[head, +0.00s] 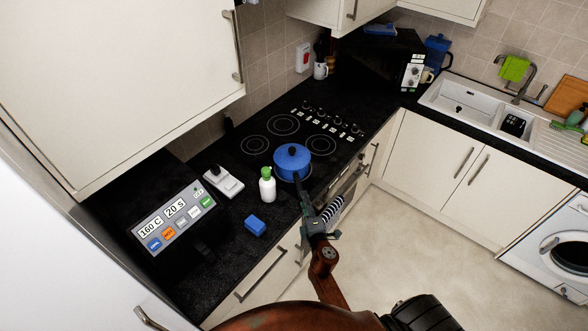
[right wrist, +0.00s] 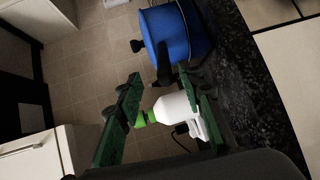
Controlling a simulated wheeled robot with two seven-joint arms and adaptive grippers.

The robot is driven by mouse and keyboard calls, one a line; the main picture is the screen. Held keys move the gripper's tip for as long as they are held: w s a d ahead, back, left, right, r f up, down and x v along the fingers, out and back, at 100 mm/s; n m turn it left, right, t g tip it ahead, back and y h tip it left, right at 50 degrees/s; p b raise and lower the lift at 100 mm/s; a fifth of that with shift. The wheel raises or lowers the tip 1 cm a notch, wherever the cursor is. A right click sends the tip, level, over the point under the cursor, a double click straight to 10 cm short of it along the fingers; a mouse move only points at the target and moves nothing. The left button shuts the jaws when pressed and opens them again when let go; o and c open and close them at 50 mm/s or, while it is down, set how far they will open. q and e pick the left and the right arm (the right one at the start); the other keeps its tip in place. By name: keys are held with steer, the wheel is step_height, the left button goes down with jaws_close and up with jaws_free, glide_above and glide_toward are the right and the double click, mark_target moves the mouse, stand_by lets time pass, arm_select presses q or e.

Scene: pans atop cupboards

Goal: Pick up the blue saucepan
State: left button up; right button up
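The blue saucepan (head: 292,164), with its lid on, sits on the front-left part of the black hob. Its dark handle (head: 299,189) points towards my right gripper (head: 308,208). In the right wrist view the saucepan (right wrist: 176,36) is just beyond the fingertips, and the handle (right wrist: 162,68) reaches into the gap between them. The right gripper (right wrist: 160,76) is open, with clear space between its green fingers. I cannot tell whether either finger touches the handle. My left gripper is in neither view.
A white bottle with a green cap (head: 267,187) stands left of the saucepan, close to the handle. A blue block (head: 254,225), a white socket (head: 224,183) and a control panel (head: 174,220) are farther left. The hob's back rings (head: 283,125) are clear.

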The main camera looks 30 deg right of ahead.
steer(key=x, duration=0.5)
steer(key=shift+w+f, duration=0.35)
steer(key=shift+a, duration=0.1)
steer(key=shift+c, duration=0.5)
jaws_close()
steer(key=shift+r, duration=0.1)
